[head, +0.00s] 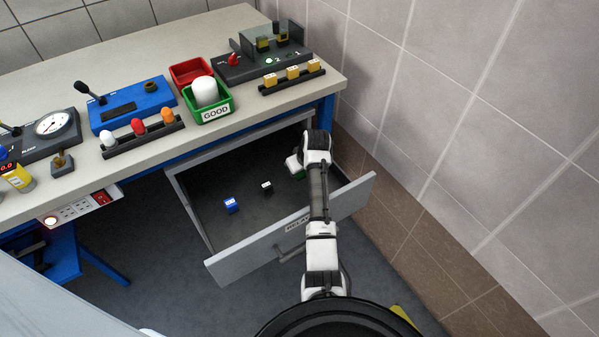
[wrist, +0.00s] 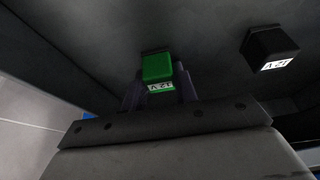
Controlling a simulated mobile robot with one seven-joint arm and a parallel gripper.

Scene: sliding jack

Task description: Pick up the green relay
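The green relay (wrist: 157,68) is in the wrist view, with a white label reading 12 V upside down on its near side. In the head view a sliver of green (head: 298,177) shows at the drawer's right side, mostly hidden by my arm. My gripper (wrist: 159,92) reaches down into the drawer, its two dark fingers on either side of the relay. I cannot tell whether they touch it. A black relay (wrist: 271,48) stands to the right in the wrist view and also shows in the head view (head: 266,186). A blue relay (head: 231,205) lies further left.
The open grey drawer (head: 236,273) has walls close around my gripper, and a tiled wall (head: 470,120) stands at the right. On the workbench (head: 130,45) are a green GOOD bin (head: 214,112), a red bin (head: 190,70) and several devices. The drawer's left part is clear.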

